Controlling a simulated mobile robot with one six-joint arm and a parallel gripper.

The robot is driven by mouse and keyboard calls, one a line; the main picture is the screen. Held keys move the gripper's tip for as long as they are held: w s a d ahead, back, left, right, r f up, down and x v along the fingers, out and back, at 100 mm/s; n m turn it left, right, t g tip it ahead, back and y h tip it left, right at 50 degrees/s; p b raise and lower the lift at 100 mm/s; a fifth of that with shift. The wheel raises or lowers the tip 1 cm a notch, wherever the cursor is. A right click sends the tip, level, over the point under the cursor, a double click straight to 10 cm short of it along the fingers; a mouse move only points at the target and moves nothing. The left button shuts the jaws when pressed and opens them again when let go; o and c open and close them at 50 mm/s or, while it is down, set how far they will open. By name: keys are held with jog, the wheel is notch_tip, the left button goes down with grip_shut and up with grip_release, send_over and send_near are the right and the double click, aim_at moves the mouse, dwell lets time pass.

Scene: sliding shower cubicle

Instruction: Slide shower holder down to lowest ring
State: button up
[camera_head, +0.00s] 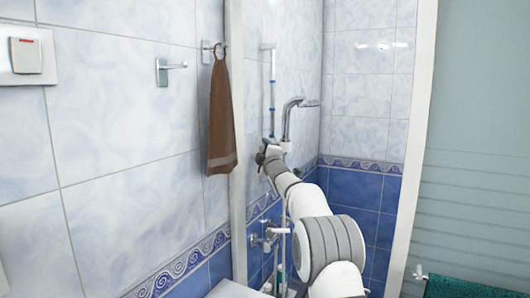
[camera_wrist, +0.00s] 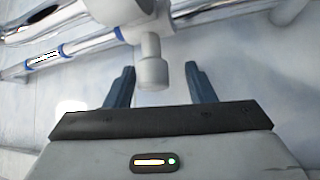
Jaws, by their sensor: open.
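The light grey shower holder (camera_wrist: 118,12) is at the top of the wrist view, with its round-ended knob (camera_wrist: 152,70) pointing towards my palm. My gripper (camera_wrist: 160,68) is open, and the knob lies between its two dark fingers with a visible gap on each side. The chrome rail (camera_wrist: 85,45) runs slantwise there and carries blue rings (camera_wrist: 47,56). In the head view the rail (camera_head: 272,85) stands upright, and the hand shower (camera_head: 290,115) hangs beside it. My arm hides the lower rail and most of the holder, so the lowest ring cannot be made out.
A brown towel (camera_head: 221,120) hangs from a hook on the left wall, beside the white cubicle frame (camera_head: 238,200). A frosted panel (camera_head: 480,160) stands at the right. Taps (camera_head: 268,238) sit low on the blue tiles behind my arm.

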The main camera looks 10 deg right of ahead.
jog(key=shift+s, duration=0.15)
jog(key=b+v, duration=0.3)
jog(key=v, duration=0.4)
jog(key=shift+s+b, duration=0.25)
jog(key=shift+b, duration=0.15)
jog(key=shift+d+f, duration=0.15)
jog(key=s+f+m+g, duration=0.5)
jog(key=s+f, duration=0.4)
jog(key=s, duration=0.9)
jog(key=s+f+m+g+h, duration=0.1)
jog(key=s+f+m+g, duration=0.5)
jog(key=s, duration=1.2)
jog(key=s+f+m+g+h, duration=0.1)
jog(key=s+f+m+g, duration=0.4)
jog(key=s+f, duration=0.8)
jog(key=s+g, duration=0.1)
jog(key=s, duration=0.4)
jog(key=shift+m+g, duration=0.3)
jog(key=shift+m, duration=0.1)
